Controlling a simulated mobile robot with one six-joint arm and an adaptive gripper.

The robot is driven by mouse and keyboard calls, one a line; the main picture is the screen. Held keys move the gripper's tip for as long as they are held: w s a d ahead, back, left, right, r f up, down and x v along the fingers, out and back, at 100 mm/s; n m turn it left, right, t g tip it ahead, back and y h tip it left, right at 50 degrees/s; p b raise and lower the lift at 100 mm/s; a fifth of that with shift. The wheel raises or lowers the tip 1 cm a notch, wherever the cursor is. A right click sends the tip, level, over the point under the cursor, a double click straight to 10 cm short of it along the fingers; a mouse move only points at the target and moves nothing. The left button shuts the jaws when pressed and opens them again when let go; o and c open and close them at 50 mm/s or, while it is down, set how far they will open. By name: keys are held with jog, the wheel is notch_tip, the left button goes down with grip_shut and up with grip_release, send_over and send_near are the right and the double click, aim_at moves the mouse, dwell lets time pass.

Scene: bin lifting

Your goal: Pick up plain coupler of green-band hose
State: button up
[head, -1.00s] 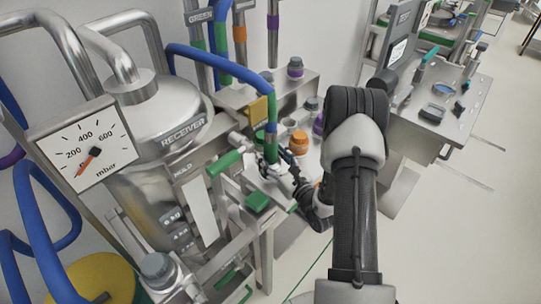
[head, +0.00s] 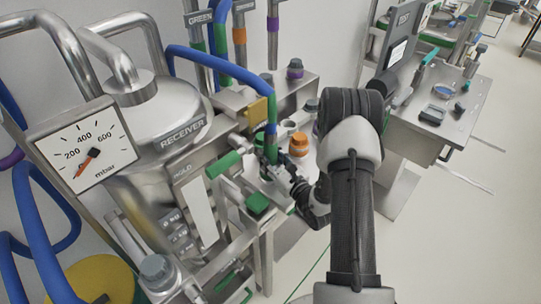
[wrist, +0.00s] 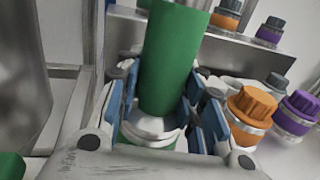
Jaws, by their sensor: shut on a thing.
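The green-band hose (head: 203,66) is blue and arches from the left over to my gripper, its end hanging down. In the wrist view its wide green band (wrist: 172,55) stands nearly upright, with a plain metal coupler (wrist: 150,128) below it. My gripper (wrist: 163,112) is shut on the coupler, with blue finger pads on both sides of it. The coupler's lower end is hidden by my gripper's body. In the head view my gripper (head: 272,160) is small and partly hidden around the hose end.
An orange cap (wrist: 250,104) and a purple cap (wrist: 298,110) stand close on the right. A green-ended handle (head: 223,165) and green block (head: 257,204) are left of my gripper. The receiver tank (head: 170,115) stands further left, and a side bench (head: 440,125) at right.

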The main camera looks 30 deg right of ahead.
jog(key=c, duration=0.3)
jog(key=shift+r, duration=0.15)
jog(key=shift+c, duration=0.3)
notch_tip(320, 180, up, 20)
jog(key=p, duration=0.6)
